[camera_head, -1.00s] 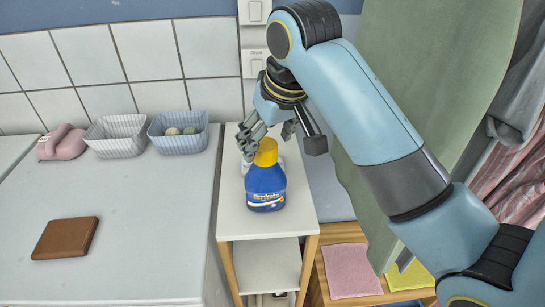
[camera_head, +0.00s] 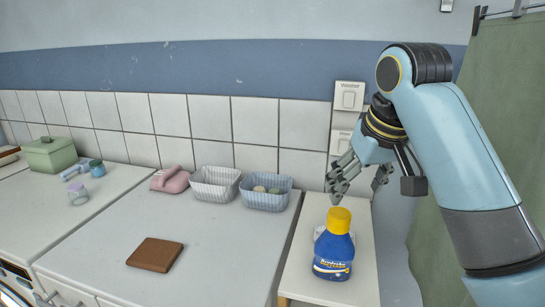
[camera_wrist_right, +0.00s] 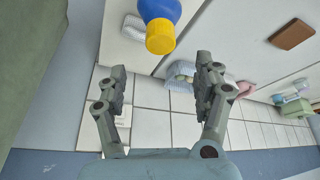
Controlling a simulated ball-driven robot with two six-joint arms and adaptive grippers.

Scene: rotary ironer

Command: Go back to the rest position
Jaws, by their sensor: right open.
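My right gripper (camera_head: 360,183) is open and empty. In the head view it hangs above and behind a blue bottle (camera_head: 333,258) with a yellow cap, apart from it. The bottle stands upright on a narrow white shelf (camera_head: 358,285). In the right wrist view, the open fingers (camera_wrist_right: 160,66) spread below the bottle's yellow cap (camera_wrist_right: 160,37), with nothing between them. My left gripper is in neither view.
Left of the shelf is a white worktop (camera_head: 215,255) with a brown block (camera_head: 155,254), two baskets (camera_head: 214,184) and a pink object (camera_head: 171,179). A green box (camera_head: 50,154) stands farther left. A green sheet (camera_head: 490,110) hangs at right; a tiled wall is behind.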

